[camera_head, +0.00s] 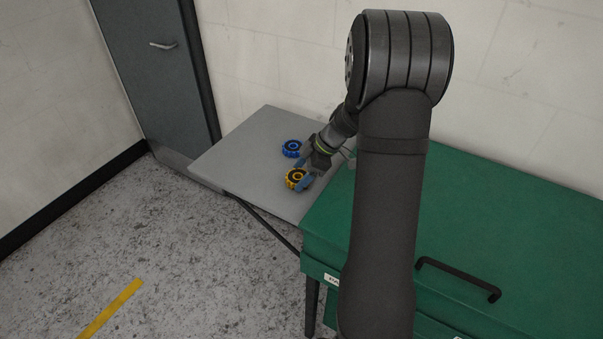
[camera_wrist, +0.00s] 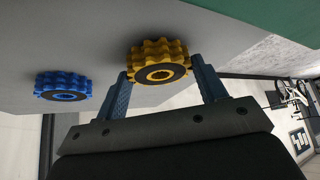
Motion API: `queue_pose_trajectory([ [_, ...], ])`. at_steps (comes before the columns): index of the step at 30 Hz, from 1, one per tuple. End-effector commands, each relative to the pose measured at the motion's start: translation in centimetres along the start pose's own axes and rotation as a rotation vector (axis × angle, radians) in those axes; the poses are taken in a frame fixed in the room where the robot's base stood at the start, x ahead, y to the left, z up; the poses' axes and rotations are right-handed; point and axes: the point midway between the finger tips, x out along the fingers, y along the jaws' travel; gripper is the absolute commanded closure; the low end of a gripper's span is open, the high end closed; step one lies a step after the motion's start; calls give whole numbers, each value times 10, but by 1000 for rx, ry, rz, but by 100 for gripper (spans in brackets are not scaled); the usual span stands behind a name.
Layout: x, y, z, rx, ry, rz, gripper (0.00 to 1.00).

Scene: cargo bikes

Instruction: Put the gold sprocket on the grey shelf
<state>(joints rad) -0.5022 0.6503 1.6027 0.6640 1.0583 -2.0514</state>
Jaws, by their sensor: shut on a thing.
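The gold sprocket (camera_head: 295,179) is a toothed ring with a dark face. My gripper (camera_head: 304,179) is shut on it, over the grey shelf (camera_head: 240,157). In the wrist view the gold sprocket (camera_wrist: 158,62) sits between the two blue fingers of my gripper (camera_wrist: 160,82). It is at or just above the shelf surface; I cannot tell whether it touches. The grey shelf also fills the upper left of the wrist view (camera_wrist: 60,40).
A blue sprocket (camera_head: 292,148) lies on the shelf just behind the gold one. A green cabinet (camera_head: 500,220) with a black handle (camera_head: 458,279) adjoins the shelf on the right. A dark grey door (camera_head: 150,60) stands at the back left. The shelf's left part is clear.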

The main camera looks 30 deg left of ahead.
Motion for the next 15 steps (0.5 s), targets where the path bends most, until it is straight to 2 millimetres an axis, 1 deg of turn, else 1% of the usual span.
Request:
queue_pose_trajectory([
  [11,4,0,3,1,1,1,71],
  [12,4,0,3,1,1,0,29],
  [14,4,0,3,0,1,0,18],
  [15,4,0,3,0,1,0,13],
])
